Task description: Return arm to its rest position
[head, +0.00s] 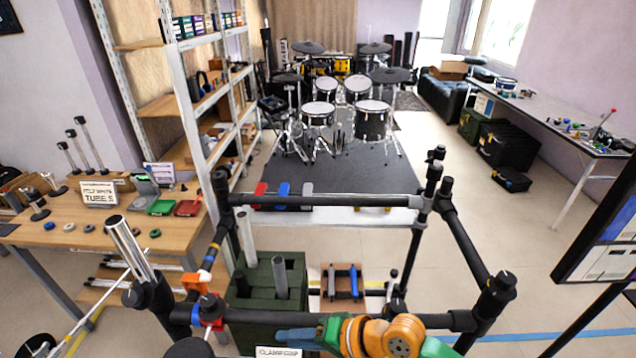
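My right arm comes in at the bottom edge, with orange and green joints. Its blue end, my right gripper (294,335), points left, low in front of the green crate. Its fingers are too small and too cut off to tell whether they are open or shut, and I see nothing clearly held. My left gripper is not in view.
A black tube frame (330,201) with clamps surrounds my arm closely. Inside it stands a green crate (247,300) with grey tubes. A wooden table (100,235) is at left, shelves behind it. A drum kit (340,110) stands beyond. Floor at right (510,230) is clear.

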